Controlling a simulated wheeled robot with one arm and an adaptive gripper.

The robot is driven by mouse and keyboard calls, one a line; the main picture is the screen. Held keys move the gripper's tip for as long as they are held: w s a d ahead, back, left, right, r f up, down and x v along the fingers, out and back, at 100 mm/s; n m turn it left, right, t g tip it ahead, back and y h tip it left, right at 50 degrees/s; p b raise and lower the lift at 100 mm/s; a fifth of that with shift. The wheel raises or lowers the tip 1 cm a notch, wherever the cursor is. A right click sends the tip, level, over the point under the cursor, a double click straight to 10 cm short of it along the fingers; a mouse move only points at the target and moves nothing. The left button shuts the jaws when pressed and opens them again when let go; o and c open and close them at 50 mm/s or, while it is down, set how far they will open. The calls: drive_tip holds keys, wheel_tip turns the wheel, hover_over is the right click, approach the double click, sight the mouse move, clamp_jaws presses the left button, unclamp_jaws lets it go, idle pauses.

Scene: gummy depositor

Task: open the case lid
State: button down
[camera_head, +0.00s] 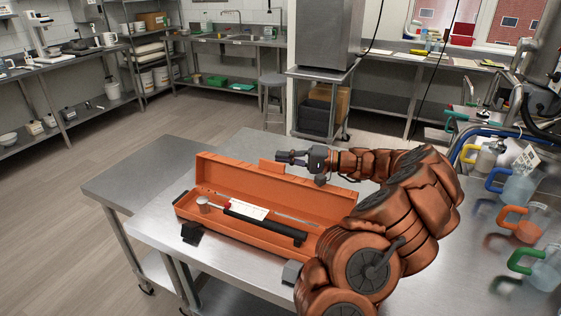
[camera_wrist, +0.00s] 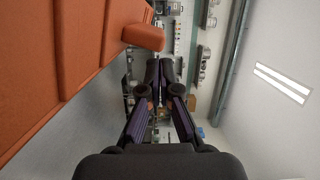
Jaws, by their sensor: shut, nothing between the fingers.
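The orange case (camera_head: 250,232) lies on the steel table with its lid (camera_head: 225,168) raised along the back edge, so the inside shows. The lid also fills the left side of the wrist view (camera_wrist: 55,50). An orange tab (camera_head: 270,167) sticks up at the lid's top edge, and it shows in the wrist view too (camera_wrist: 143,36). My gripper (camera_head: 281,157) is shut and empty beside this tab, at the lid's upper edge. Its fingertips (camera_wrist: 159,70) are together in the wrist view. I cannot tell whether it touches the lid. My arm hides the case's right end.
Inside the case lie a black-handled tool (camera_head: 262,222), a white label (camera_head: 245,209) and a thin rod. Small dark blocks (camera_head: 191,232) stand at the case's front. Several jugs (camera_head: 525,222) stand on the right. The table's left part (camera_head: 135,178) is bare.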

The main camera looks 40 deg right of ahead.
drive_tip(key=b+v, duration=0.2)
drive_tip(key=v, duration=0.8)
drive_tip(key=shift+f, duration=0.2)
drive_tip(key=shift+r, duration=0.1)
